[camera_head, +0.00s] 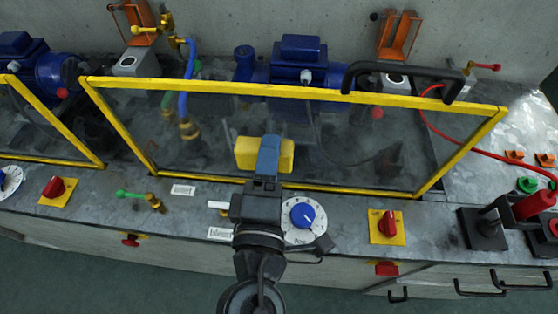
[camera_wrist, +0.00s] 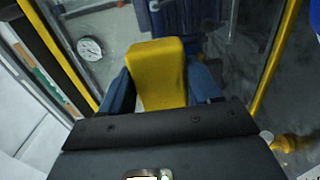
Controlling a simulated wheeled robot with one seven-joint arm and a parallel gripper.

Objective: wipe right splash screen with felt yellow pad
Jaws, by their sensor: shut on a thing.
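The felt yellow pad (camera_head: 247,154) is a yellow block held between the blue fingers of my gripper (camera_head: 267,157). In the wrist view the pad (camera_wrist: 158,75) stands between both fingers of the gripper (camera_wrist: 160,88). The right splash screen (camera_head: 330,135) is a clear, smudged pane in a yellow frame with a black handle at the top right. The pad is in front of the lower middle of the pane. I cannot tell whether it touches the pane. The other screen, with its yellow frame (camera_head: 50,110), is partly cut off at the left.
Blue pumps (camera_head: 300,60) stand behind the pane. A blue-knobbed dial (camera_head: 302,215), red switches on yellow plates (camera_head: 387,227) and a green-handled valve (camera_head: 135,194) sit on the front ledge. A red hose (camera_head: 455,145) and a dark-based red device (camera_head: 530,205) are at the right.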

